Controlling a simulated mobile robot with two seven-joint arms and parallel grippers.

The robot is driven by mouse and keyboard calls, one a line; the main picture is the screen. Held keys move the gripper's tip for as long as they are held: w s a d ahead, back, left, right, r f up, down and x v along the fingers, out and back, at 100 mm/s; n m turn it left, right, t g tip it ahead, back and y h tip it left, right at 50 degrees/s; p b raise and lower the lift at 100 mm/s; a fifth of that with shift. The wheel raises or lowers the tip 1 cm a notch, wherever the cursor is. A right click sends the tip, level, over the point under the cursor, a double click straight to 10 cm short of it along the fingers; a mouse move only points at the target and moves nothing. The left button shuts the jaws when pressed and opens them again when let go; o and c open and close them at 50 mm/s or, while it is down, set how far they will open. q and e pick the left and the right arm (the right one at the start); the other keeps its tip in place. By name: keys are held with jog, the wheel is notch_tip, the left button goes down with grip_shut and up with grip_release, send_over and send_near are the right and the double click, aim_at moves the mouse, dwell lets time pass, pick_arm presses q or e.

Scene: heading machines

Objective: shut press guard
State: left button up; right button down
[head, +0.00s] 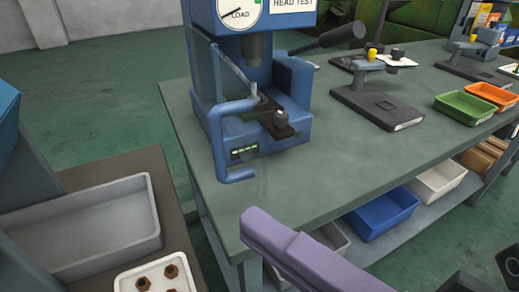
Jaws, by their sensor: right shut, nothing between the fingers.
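The blue press (264,132), with a load dial and a "HEAD TEST" label, stands on the green-topped bench. Its guard shows as a blue bent-bar frame (216,147) at the press's left front. The frame stands out from the body, and the black clamp (276,118) under the ram shows uncovered to its right. Whether a clear pane fills the frame is hard to tell. My right gripper (250,219), with purple fingers, is shut and empty over the bench's front edge, below and apart from the guard. My left gripper is not in view.
A black-handled lever (341,36) sticks out right of the press. A dark fixture (377,106) and green (464,108) and orange (490,96) trays stand farther right. A grey bin (82,226) and a white tray of nuts (158,276) stand lower left. Bench top before the press is clear.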

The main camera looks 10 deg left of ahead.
aim_at(221, 171)
jog(key=w+a+g+p, duration=0.1)
jog(key=w+a, duration=0.1)
jog(key=a, duration=0.3)
jog(key=w+a+p, duration=0.1)
jog(key=w+a, duration=0.2)
jog(key=a, duration=0.1)
jog(key=d, duration=0.1)
jog(key=w+d, duration=0.2)
jog(key=shift+f+n+b, duration=0.3)
jog(key=shift+f+b, duration=0.05)
jog(key=shift+b, duration=0.05)
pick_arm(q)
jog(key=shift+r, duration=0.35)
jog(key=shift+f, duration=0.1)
pick_arm(e)
jog(key=shift+d, duration=0.2)
